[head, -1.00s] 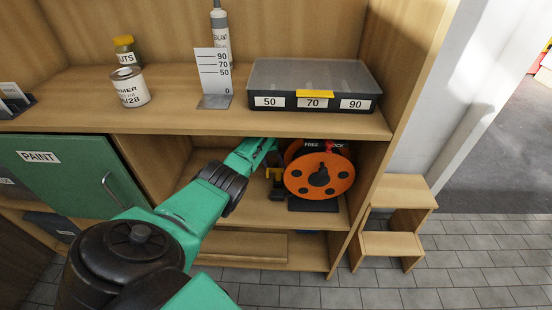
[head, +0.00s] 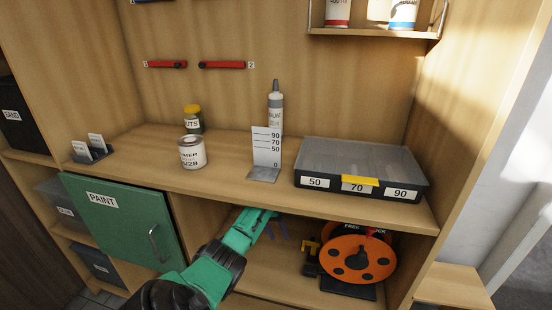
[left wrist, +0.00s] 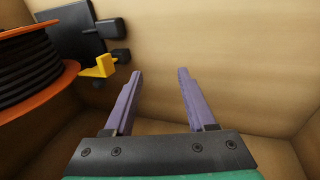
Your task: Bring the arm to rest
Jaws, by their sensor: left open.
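My left arm reaches in from the bottom of the head view into the open compartment under the benchtop. My left gripper (head: 279,229) is at its fingertips inside that compartment, left of an orange cable reel (head: 357,260). In the left wrist view the gripper (left wrist: 157,88) has its two purple fingers apart with nothing between them. The reel (left wrist: 35,62), with black cable, stands at the left there, apart from the fingers. My right gripper is in neither view.
A yellow-and-black part (head: 310,248) sits beside the reel. The benchtop (head: 225,180) above holds a primer can (head: 192,153), a height gauge (head: 266,150) and a labelled case (head: 360,168). A green PAINT door (head: 120,220) is left of the compartment. Compartment walls surround the gripper.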

